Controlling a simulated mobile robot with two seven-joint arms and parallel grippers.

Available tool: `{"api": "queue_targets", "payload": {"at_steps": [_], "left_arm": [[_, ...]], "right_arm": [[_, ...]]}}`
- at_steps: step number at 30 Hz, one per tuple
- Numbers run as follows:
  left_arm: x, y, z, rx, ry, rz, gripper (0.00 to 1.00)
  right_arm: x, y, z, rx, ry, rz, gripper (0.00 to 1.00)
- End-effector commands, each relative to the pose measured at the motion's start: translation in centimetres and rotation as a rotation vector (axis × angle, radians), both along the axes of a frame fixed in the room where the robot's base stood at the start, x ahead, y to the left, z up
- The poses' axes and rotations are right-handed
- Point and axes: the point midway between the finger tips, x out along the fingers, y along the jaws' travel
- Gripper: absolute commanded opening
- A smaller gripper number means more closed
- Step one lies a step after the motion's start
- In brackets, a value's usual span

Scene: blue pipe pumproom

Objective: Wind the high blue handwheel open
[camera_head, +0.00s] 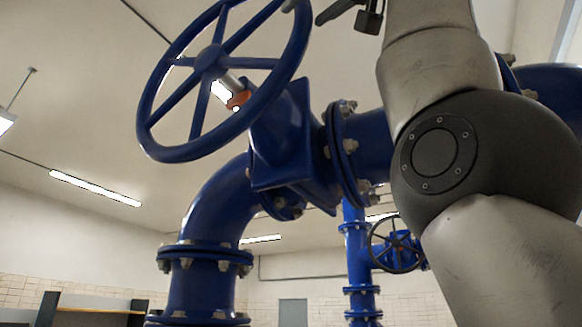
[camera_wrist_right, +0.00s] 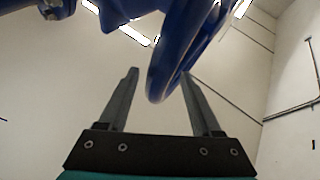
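The high blue handwheel (camera_head: 211,62) is large and tilted, with spokes, at the upper left of the head view. Its rim (camera_wrist_right: 164,72) shows in the right wrist view between the fingers. My right gripper (camera_head: 306,12) is at the upper right of the rim, partly cut off by the top of the head view. In the right wrist view the right gripper (camera_wrist_right: 160,73) has its fingers apart, with the rim near the tips and a gap at the left finger. I cannot tell whether the right finger touches the rim. My left gripper is not in view.
The blue valve body (camera_head: 281,135) and bolted flanges sit behind the wheel, with a thick pipe bend (camera_head: 218,201) below. An orange piece (camera_head: 238,100) is on the wheel's stem. A smaller dark handwheel (camera_head: 397,245) is farther back. Free air lies left of the wheel.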

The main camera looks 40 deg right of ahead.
Motion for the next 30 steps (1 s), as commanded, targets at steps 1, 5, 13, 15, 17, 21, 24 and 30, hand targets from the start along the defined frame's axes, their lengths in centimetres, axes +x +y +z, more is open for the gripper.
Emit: {"api": "queue_targets", "payload": {"at_steps": [1, 5, 13, 15, 17, 21, 24, 30], "left_arm": [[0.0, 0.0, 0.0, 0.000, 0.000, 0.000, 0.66], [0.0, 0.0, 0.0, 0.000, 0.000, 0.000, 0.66], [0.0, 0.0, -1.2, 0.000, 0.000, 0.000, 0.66], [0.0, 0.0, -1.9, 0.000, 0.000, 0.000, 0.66], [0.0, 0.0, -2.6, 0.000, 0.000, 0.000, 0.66], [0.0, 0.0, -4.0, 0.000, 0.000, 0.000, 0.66], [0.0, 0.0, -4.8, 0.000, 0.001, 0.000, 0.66], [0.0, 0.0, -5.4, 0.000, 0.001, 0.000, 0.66]], "right_arm": [[0.0, 0.0, 0.0, 0.000, -0.001, 0.000, 0.66], [0.0, 0.0, 0.0, 0.001, -0.002, 0.001, 0.66], [-2.0, 0.2, -1.1, 0.000, -0.006, 0.000, 0.66], [-3.3, 0.4, -1.8, 0.000, -0.007, 0.000, 0.66], [-4.6, 0.5, -2.5, 0.000, -0.007, 0.000, 0.66], [-7.7, 0.9, -4.1, 0.000, -0.007, 0.000, 0.66], [-9.7, 1.2, -5.1, 0.000, -0.005, 0.000, 0.66], [-12.5, 1.5, -6.3, 0.000, -0.004, 0.000, 0.66]]}}
